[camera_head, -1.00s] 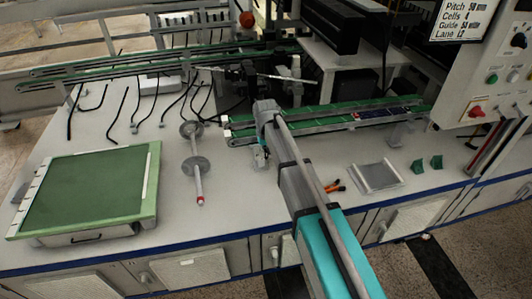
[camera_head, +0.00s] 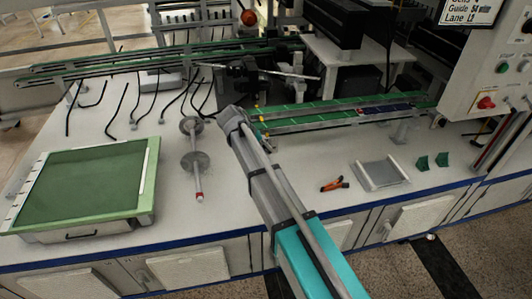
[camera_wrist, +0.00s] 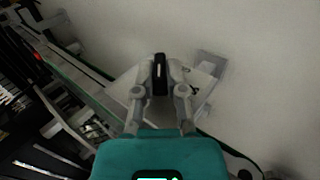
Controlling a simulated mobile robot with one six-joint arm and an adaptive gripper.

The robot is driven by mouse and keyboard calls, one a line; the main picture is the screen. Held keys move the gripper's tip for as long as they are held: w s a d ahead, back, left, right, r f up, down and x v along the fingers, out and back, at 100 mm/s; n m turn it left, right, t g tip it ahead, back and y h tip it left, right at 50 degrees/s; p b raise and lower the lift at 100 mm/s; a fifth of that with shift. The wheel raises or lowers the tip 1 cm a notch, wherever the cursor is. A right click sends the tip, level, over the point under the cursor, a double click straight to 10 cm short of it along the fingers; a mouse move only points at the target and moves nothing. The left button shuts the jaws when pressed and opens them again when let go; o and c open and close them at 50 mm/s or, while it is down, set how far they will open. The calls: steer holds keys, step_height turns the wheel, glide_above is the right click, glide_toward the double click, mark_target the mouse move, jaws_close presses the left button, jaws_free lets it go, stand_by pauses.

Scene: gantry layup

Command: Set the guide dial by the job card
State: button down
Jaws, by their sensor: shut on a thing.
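My gripper (camera_wrist: 160,84) is shut on a black knob (camera_wrist: 160,66) with a white mark along its face, seen in the wrist view. The knob seems to be the guide dial; no scale or number on it can be read. Below it is a pale plate (camera_wrist: 125,84). In the head view my wrist is at the left end of the green conveyor rail (camera_head: 335,112), and the arm hides the fingers and knob. The job card (camera_head: 470,10) at the top right is cut off by the frame edge. Its lines for guide and lane show, but the guide figure is too blurred to be sure.
A green-topped tray (camera_head: 80,190) stands at the left, beside a spool with discs (camera_head: 194,160). Orange-handled pliers (camera_head: 334,184), a clear flat tray (camera_head: 380,173) and small green blocks (camera_head: 432,161) lie to the right. A control panel (camera_head: 495,75) stands at the far right.

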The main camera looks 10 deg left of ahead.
steer(key=h+b, duration=0.1)
steer(key=b, duration=0.1)
steer(key=f+t+h+b, duration=0.1)
steer(key=h+b, duration=0.1)
steer(key=shift+s+a+f+t+h+b, duration=0.1)
steer(key=shift+s+a+t+h+b, duration=0.05)
steer(key=shift+t+h+b, duration=0.2)
steer(key=t+h+b, duration=0.1)
steer(key=h+b, duration=0.2)
steer(key=b, duration=0.2)
steer(key=t+h+b, duration=0.2)
steer(key=h+b, duration=0.1)
steer(key=b, duration=0.3)
steer(key=t+h+b, duration=0.1)
steer(key=h+b, duration=0.2)
steer(key=b, duration=0.3)
steer(key=shift+f, duration=0.4)
steer(key=shift+r+t+h, duration=0.1)
steer(key=shift+t+h, duration=0.15)
steer(key=shift+h, duration=0.1)
steer(key=c, duration=0.7)
jaws_free()
steer(key=shift+r+g+y+p, duration=0.4)
steer(key=shift+y+p, duration=0.5)
steer(key=shift+p, duration=0.55)
